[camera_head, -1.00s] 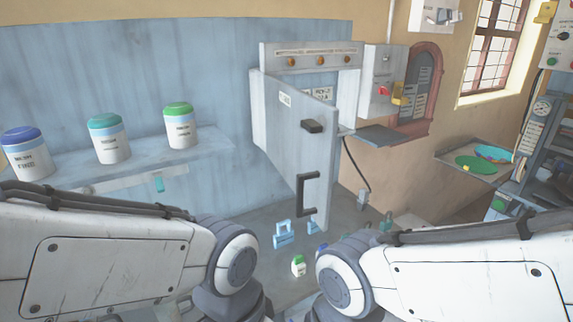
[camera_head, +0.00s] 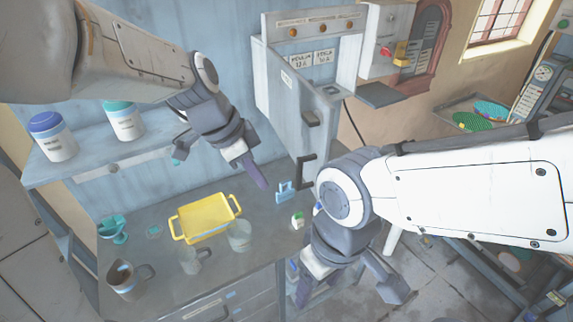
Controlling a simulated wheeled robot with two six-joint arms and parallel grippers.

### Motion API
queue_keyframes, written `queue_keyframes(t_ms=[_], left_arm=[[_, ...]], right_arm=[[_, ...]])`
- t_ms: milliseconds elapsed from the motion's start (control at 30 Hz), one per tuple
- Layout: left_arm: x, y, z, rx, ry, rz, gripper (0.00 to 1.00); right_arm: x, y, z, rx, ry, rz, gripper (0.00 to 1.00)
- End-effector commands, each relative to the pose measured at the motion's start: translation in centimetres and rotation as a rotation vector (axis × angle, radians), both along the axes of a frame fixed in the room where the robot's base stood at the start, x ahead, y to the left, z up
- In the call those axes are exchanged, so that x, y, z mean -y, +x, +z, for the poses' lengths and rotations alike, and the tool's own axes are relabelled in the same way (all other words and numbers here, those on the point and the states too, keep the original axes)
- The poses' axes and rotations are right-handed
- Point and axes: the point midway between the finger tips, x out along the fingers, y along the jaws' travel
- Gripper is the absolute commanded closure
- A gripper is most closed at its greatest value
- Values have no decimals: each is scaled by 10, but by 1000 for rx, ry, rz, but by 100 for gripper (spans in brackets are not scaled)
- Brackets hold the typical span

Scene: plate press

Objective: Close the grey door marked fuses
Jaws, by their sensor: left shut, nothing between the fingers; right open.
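The grey door (camera_head: 291,118) stands swung open on the wall cabinet (camera_head: 318,25), hinged at its left, with a small label near its top. It has a dark latch block (camera_head: 312,118) and a dark C-shaped handle (camera_head: 304,170) low on its free edge. Inside the cabinet, labels (camera_head: 311,58) show. My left gripper (camera_head: 262,184) is shut and empty, pointing down, left of the door's lower part and apart from the handle in the picture. My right gripper (camera_head: 350,290) is open and empty, low in front of the bench, below and right of the door.
A blue padlock-shaped item (camera_head: 285,191) and a small green-capped bottle (camera_head: 298,220) sit near the handle. Lidded jars (camera_head: 52,137) line the shelf.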

Motion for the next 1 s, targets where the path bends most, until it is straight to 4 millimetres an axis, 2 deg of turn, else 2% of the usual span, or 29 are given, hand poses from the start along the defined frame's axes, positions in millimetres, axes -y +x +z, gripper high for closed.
queue_keyframes(t_ms=[200,300,500,1000], left_arm=[[16,4,-43,-9,3,-2,100],[33,12,-37,-2,1,-4,100],[50,19,-40,-1,2,-1,100],[53,21,-41,0,1,9,100]], right_arm=[[0,0,10,0,0,0,34],[0,0,25,0,0,-1,34],[0,0,34,0,0,1,34],[0,0,34,0,0,2,34]])
